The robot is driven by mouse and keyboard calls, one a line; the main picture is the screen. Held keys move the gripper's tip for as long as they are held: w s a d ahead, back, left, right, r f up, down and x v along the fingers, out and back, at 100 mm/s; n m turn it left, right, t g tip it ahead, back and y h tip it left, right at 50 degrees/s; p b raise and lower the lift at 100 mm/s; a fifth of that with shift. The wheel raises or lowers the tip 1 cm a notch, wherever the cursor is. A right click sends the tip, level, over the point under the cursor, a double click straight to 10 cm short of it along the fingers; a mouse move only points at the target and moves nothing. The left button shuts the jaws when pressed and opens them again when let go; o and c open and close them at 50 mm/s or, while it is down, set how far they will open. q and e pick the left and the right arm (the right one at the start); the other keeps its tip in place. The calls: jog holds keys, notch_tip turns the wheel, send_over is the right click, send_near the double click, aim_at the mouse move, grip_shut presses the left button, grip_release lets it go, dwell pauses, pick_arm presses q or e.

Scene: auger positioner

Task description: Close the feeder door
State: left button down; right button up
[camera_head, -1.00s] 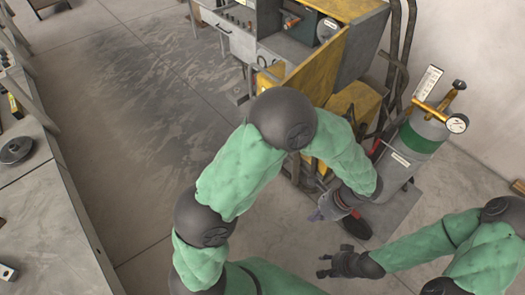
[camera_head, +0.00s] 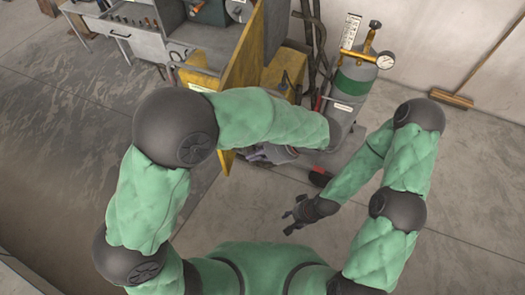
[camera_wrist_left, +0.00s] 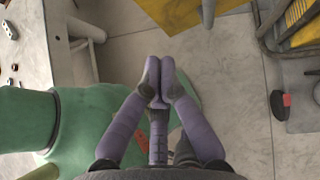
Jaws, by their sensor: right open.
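The feeder door appears to be the yellow panel (camera_head: 240,65) standing out from the grey machine in the head view; my left arm hides part of it. A yellow panel (camera_wrist_left: 200,14), likely the same door, crosses the top of the left wrist view. My left gripper (camera_head: 247,155) is just right of the panel's lower part; the head view does not show whether they touch. In the wrist view its purple fingers (camera_wrist_left: 158,72) are together with nothing between them, apart from the yellow panel. My right gripper (camera_head: 290,221) is open and empty above the floor.
The grey machine bench (camera_head: 130,30) is at the upper left. A green and grey gas cylinder (camera_head: 352,85) with a gauge stands right of the door. A broom (camera_head: 455,98) leans at the far right. The floor (camera_head: 60,150) at the left is clear.

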pick_arm(q)
jog(key=w+a+f+b, duration=0.1)
jog(key=a+f, duration=0.1)
jog(key=a, duration=0.4)
jog(key=shift+a+f, duration=0.2)
jog(key=shift+f, duration=0.1)
